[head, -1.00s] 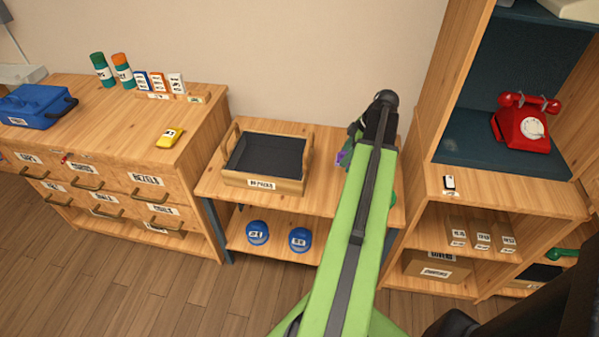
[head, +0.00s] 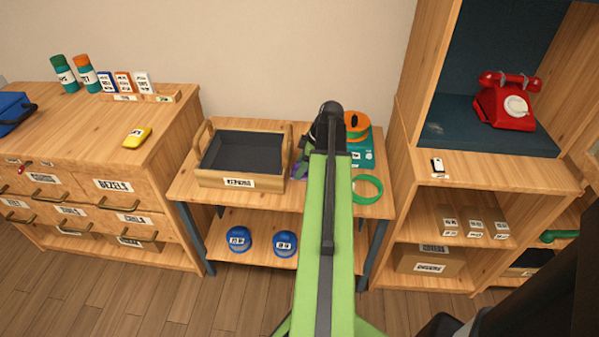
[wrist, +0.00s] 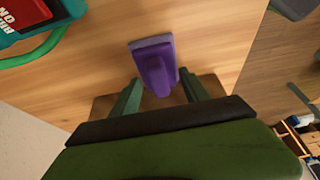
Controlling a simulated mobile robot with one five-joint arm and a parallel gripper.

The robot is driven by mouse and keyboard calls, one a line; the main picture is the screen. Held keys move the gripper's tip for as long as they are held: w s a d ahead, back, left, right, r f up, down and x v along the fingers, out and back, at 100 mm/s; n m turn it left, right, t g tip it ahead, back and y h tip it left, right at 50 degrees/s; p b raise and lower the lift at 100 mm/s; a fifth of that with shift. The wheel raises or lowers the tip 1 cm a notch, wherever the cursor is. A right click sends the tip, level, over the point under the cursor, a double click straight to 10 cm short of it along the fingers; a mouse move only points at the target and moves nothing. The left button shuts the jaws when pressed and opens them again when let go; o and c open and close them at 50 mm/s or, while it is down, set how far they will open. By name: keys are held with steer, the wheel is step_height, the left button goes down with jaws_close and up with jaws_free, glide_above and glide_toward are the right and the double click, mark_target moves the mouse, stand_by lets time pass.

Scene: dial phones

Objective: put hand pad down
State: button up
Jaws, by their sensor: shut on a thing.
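The hand pad is a purple block with a raised grip, seen in the wrist view (wrist: 153,62) between the two green fingers. My gripper (wrist: 160,88) is shut on it. The pad is over the wooden top of the middle bench; I cannot tell whether it touches the wood. In the head view only a small purple bit of the pad (head: 299,166) shows, just right of the dark tray (head: 240,182). My arm hides most of the gripper there.
A teal and orange device (head: 361,150) and a green ring (head: 367,188) stand right of my arm on the bench. A tall shelf unit with a red phone (head: 507,101) rises at the right. Blue round items (head: 238,239) sit on the lower shelf.

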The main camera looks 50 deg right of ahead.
steer(key=o, duration=1.4)
